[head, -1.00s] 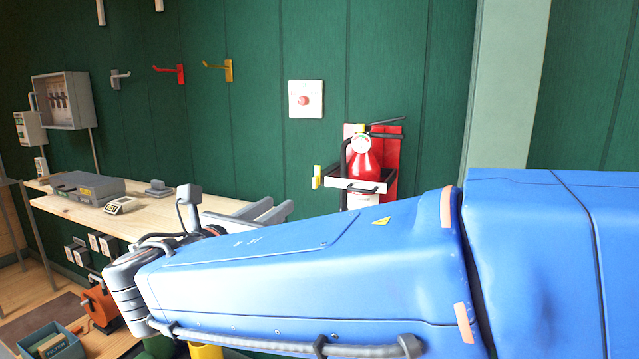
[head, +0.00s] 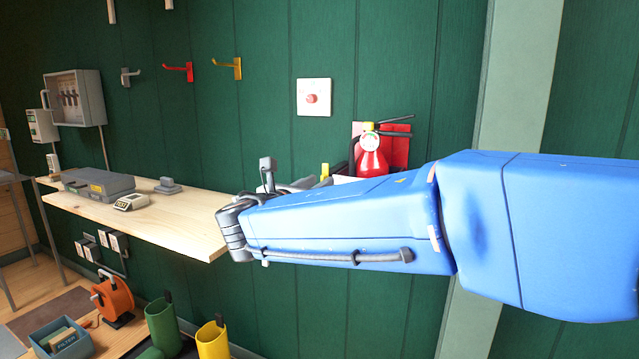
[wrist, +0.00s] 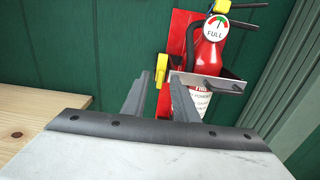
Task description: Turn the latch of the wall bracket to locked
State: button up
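The wall bracket is a red back plate (head: 400,147) (wrist: 179,50) with a grey metal band around a red fire extinguisher (head: 371,161) (wrist: 205,65). In the wrist view its yellow latch (wrist: 161,68) stands upright at the left end of the band. The latch top also shows in the head view (head: 325,170), just above my blue arm. My gripper (wrist: 160,76) is open in the wrist view, its two grey fingers apart and pointing towards the latch. The latch appears between and beyond the fingertips; I see no contact.
A wooden workbench (head: 190,222) stands at left, with a grey case (head: 98,184) on it. Its edge shows at the left of the wrist view. A red button on a white plate (head: 313,97) is above. Green and yellow bins (head: 212,340) stand below the arm.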

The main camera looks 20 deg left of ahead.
jog(key=shift+w+d, duration=0.1)
jog(key=shift+w, duration=0.6)
grip_shut()
